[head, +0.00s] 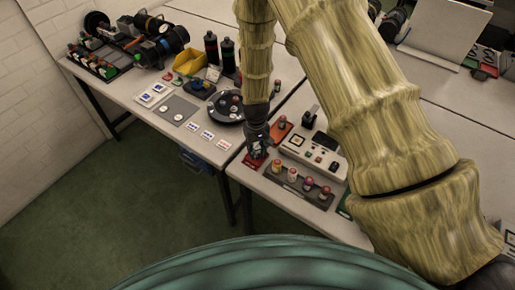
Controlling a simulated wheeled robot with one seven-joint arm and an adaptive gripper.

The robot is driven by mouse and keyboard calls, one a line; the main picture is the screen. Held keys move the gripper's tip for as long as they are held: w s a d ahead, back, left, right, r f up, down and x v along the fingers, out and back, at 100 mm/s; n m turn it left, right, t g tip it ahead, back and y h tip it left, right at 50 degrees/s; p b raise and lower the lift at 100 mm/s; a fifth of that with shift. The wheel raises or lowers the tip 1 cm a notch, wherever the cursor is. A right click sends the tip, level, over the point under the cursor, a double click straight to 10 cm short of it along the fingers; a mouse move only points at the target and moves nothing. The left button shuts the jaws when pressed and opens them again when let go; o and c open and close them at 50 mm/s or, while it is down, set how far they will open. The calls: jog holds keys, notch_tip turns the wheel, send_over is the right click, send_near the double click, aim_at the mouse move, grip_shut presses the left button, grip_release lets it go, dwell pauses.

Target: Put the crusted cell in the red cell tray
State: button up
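My gripper (257,150) points down at the near left corner of the right table. It is small and dark here, and I cannot tell whether its fingers are open or shut or hold anything. A red tray (249,163) lies right under it, partly hidden by the gripper. Several small cells stand upright in a grey rack (318,197) to the right of the gripper. They include a pale-topped cell (292,174) and red or pink-topped cells (308,183). I cannot make out which cell is crusted.
A pale device (314,150) with buttons stands behind the rack. An orange-red plate (281,130) with a small cylinder lies behind the gripper. A green edge (344,209) shows beside my arm. The left table holds a round black carousel (228,107), a yellow bin (188,62) and dark bottles.

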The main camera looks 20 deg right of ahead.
aim_at(257, 148)
jog(key=o, duration=0.4)
jog(key=shift+a+r+b, duration=0.1)
jog(key=shift+r+b, duration=2.2)
jog(key=shift+r, duration=3.85)
